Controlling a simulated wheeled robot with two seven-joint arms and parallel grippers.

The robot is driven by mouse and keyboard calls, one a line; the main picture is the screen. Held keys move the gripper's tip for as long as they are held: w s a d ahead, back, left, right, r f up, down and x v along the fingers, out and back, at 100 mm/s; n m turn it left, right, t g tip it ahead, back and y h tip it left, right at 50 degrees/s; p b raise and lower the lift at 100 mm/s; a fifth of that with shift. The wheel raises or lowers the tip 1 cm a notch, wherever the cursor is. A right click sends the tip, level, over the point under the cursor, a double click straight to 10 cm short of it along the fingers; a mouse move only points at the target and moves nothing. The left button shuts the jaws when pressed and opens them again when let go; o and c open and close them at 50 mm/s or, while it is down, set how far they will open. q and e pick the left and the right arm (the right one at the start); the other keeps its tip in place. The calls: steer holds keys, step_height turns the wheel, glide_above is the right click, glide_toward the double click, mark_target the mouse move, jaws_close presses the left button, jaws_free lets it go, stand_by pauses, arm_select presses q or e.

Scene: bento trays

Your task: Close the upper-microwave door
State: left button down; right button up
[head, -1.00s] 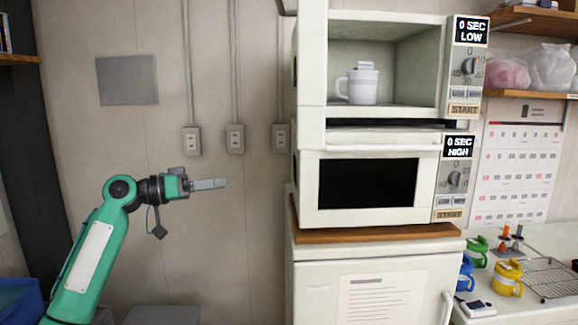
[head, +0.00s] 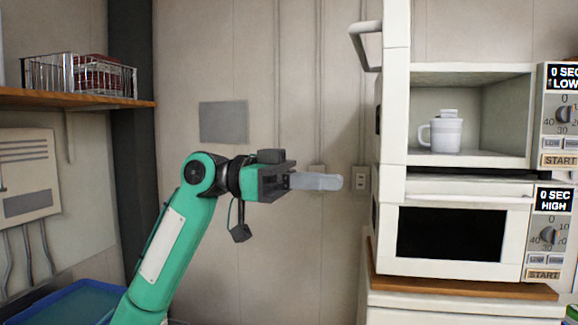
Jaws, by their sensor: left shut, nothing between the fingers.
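The upper microwave (head: 470,68) stands on top of the lower one, and its cavity is open to view. A white lidded mug (head: 446,134) stands inside it. Its door (head: 396,100) is swung wide open at the left side and shows nearly edge-on, with a grey handle (head: 362,46) on its left face. My left gripper (head: 338,182) is shut and empty, pointing right, left of the door and lower than the handle, apart from it in the picture. My right gripper is not in view.
The lower microwave (head: 516,240) is shut and sits on a wooden board (head: 460,288) over a white cabinet. A wall shelf (head: 70,98) with a wire basket (head: 50,75) is at upper left. A blue tray (head: 60,300) is at lower left.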

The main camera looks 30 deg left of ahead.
arm_select(q)
steer(key=d+p, duration=0.1)
steer(key=d, duration=0.1)
steer(key=w+d, duration=0.1)
steer(key=d, duration=0.1)
steer(key=shift+d+p, duration=0.35)
steer(key=shift+p, duration=0.05)
